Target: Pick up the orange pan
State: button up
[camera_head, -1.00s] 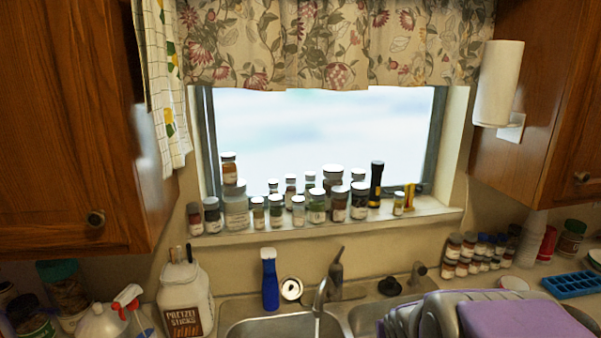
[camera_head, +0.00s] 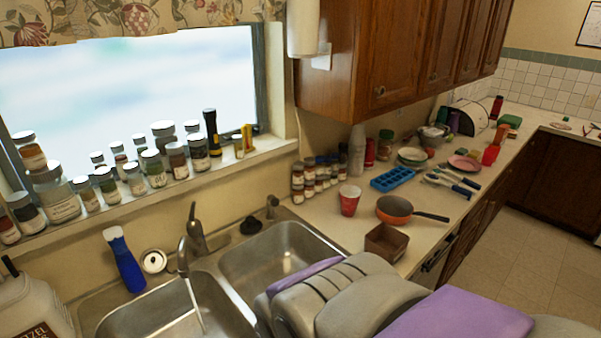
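The orange pan (camera_head: 394,210) sits on the counter to the right of the sink. It has a dark inside, and its dark handle points right toward the counter's front edge. A red cup (camera_head: 349,200) stands to its left, and a brown square box (camera_head: 385,243) is just in front of it. My arm, grey with purple panels, fills the bottom of the view, nearer the camera than the pan. My gripper cannot be made out, so I cannot see its fingers.
A blue ice cube tray (camera_head: 392,179) lies behind the pan, with spice jars (camera_head: 310,180) to the left. Utensils (camera_head: 450,183) and a pink plate (camera_head: 464,163) lie farther along. The double sink (camera_head: 270,262) is at left. Open floor (camera_head: 530,220) shows at right.

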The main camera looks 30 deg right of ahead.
aim_at(393, 210)
jog(key=z, duration=1.65)
jog(key=i+l+u, duration=0.25)
jog(key=l+u, duration=0.2)
jog(key=l, duration=0.25)
jog(key=l+u, duration=0.25)
jog(key=l, duration=0.2)
jog(key=i, duration=0.05)
